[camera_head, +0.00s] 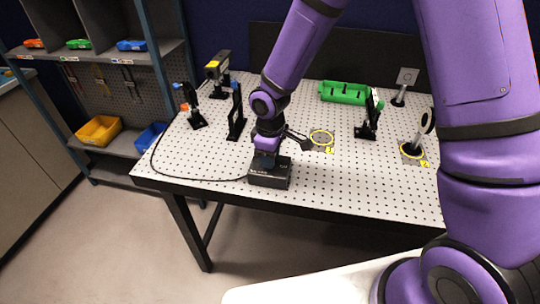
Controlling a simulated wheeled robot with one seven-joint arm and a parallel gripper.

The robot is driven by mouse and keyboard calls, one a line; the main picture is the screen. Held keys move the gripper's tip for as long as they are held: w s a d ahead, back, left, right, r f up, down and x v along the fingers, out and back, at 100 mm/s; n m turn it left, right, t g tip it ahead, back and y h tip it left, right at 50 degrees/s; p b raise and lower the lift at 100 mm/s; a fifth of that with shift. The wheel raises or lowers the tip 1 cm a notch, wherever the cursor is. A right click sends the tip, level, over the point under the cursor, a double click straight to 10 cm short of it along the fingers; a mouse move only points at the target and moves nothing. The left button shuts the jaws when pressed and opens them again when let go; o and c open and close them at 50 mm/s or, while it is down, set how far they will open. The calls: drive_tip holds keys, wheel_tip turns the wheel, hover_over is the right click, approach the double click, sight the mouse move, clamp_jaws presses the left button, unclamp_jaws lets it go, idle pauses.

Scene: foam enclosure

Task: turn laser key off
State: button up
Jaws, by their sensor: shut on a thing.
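The laser key control is a small black box (268,179) at the front edge of the perforated table. A black cable runs from its left side along the table. My gripper (268,160) is directly above the box, pointing down, with its tips at the box top. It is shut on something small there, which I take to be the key. The key itself is hidden behind my gripper and wrist, so its turn angle does not show. A laser head (217,68) with a yellow label stands at the back left of the table.
Optic mounts stand on the table (340,180), one (236,112) left of my arm and one (369,115) to the right. A green tray (344,93) lies at the back. The front right tabletop is clear.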

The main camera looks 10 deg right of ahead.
drive_tip(key=shift+n, duration=0.6)
drive_tip(key=o, duration=0.9)
drive_tip(key=shift+o, duration=0.2)
drive_tip(key=shift+r, duration=0.1)
wheel_tip(320, 180, up, 11)
